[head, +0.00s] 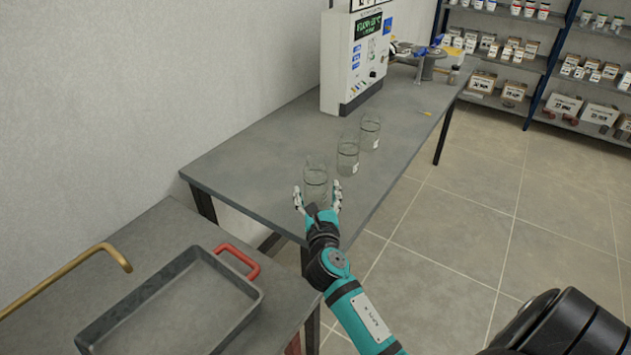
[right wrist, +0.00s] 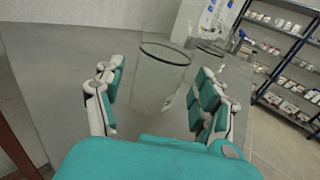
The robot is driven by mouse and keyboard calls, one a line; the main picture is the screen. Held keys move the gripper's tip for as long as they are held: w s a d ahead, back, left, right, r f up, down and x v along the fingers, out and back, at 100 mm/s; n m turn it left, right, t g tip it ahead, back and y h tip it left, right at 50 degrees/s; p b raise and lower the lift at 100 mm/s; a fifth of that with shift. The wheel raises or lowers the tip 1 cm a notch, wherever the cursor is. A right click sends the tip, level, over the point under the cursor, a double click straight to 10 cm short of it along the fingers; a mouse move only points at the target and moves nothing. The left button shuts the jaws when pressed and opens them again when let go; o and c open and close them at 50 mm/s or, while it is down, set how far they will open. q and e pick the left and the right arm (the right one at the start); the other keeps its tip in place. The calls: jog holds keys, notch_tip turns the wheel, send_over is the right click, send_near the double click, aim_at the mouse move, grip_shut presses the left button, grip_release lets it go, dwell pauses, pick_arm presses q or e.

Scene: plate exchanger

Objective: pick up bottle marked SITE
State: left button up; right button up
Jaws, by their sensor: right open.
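Three clear glass bottles stand upright in a row on the grey bench. The nearest bottle (head: 316,172) is at the bench's near end, the middle bottle (head: 347,158) behind it, and the far bottle (head: 370,132) beyond. Small white labels show, but I cannot read SITE on any. My right gripper (head: 317,190) is open at the nearest bottle, with a finger on either side. In the right wrist view this bottle (right wrist: 160,75) stands between the spread fingers of the gripper (right wrist: 155,88); I cannot tell whether they touch it. My left gripper is out of view.
A white machine with a green display (head: 354,60) stands on the grey bench (head: 262,145) behind the bottles. A grey tray with a red handle (head: 170,300) and a brass rod (head: 65,282) are at lower left. Stocked shelves (head: 540,65) stand far right; the tiled floor between is clear.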

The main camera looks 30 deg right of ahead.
aim_at(317, 191)
jog(key=x, duration=0.3)
jog(key=shift+r, duration=0.2)
jog(key=x, duration=0.3)
jog(key=shift+w+d+r, duration=0.1)
jog(key=shift+w+d, duration=0.15)
jog(key=shift+w, duration=0.1)
jog(key=shift+w+d, duration=0.1)
jog(key=shift+w, duration=0.15)
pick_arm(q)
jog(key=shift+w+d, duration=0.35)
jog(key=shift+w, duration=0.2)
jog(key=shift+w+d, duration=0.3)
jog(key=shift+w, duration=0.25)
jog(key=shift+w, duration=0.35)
pick_arm(e)
grip_shut()
